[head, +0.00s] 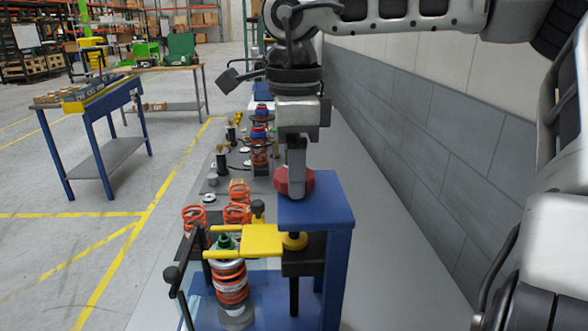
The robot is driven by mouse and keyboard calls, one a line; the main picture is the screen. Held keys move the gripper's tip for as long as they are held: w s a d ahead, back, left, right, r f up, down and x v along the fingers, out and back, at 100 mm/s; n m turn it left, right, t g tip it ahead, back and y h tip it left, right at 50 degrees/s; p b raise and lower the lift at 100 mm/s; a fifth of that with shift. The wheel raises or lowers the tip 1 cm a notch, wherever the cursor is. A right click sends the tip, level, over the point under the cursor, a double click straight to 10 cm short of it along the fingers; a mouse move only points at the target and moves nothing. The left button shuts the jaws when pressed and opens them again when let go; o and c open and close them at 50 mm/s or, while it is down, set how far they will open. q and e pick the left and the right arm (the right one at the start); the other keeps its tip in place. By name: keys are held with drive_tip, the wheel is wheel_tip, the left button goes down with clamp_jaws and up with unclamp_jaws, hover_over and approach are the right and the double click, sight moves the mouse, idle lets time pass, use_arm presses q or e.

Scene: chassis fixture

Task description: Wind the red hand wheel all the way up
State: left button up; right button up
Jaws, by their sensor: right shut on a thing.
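The red hand wheel (281,181) sits on top of the blue press frame (325,207). My right gripper (296,185) points straight down over it and is shut on the wheel, hiding its middle. Below the frame's top, a yellow fork (262,240) reaches left over an orange coil spring on a strut (230,284). A dark threaded rod (294,293) runs down under the yellow collar. My left gripper is not in view.
Loose orange springs (194,219) and further struts (259,152) stand on the grey bench behind the press. A clear guard with a black-knobbed bar (173,275) stands at the front left. A grey block wall (430,150) lines the right.

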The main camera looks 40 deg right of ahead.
drive_tip(key=n, duration=0.3)
drive_tip(key=shift+f+n, duration=0.1)
drive_tip(key=shift+n, duration=0.3)
drive_tip(key=n, duration=0.4)
drive_tip(key=shift+n, duration=1.3)
